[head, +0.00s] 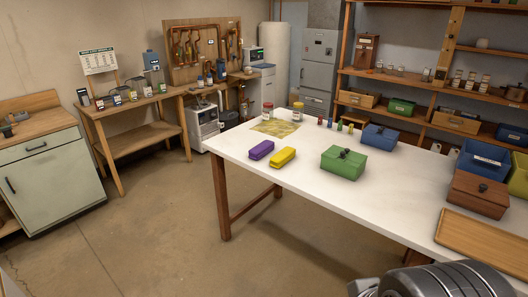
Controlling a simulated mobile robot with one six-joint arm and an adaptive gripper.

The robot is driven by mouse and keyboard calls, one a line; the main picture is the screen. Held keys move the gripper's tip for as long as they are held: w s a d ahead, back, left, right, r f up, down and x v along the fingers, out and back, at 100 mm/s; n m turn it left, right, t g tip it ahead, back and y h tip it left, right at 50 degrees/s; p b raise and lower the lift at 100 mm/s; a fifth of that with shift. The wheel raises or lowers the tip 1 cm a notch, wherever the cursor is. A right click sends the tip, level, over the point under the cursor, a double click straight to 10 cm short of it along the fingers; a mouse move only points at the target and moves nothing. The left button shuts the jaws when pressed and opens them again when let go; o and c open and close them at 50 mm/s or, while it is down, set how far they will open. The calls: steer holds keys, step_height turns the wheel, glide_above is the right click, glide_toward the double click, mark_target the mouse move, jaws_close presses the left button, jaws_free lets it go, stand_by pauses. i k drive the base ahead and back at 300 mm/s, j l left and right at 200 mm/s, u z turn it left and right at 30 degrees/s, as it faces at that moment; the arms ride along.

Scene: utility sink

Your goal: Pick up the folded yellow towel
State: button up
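A folded yellow towel cannot be made out for certain. A small yellow oblong (283,157) lies near the left front edge of the white-topped table (310,215), beside a similar purple oblong (261,150). It is too small to tell whether it is cloth. A flat, patterned yellowish sheet (274,128) lies farther back at the table's far left corner, with jars at its back edge. Dark grey parts of my arm show at the bottom right. My gripper's fingers are not visible.
A green box (343,163) stands right of the yellow oblong, with a blue box (380,137) behind it. A brown box (479,194) and a wooden tray (484,243) lie at the right. The table's front middle is bare. Open floor (140,220) lies to the left.

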mark_target(279, 160)
steer(key=i, duration=0.6)
steer(key=i+j+z, duration=0.15)
steer(key=i, duration=1.1)
steer(key=i+j+z, duration=0.1)
steer(key=i, duration=0.5)
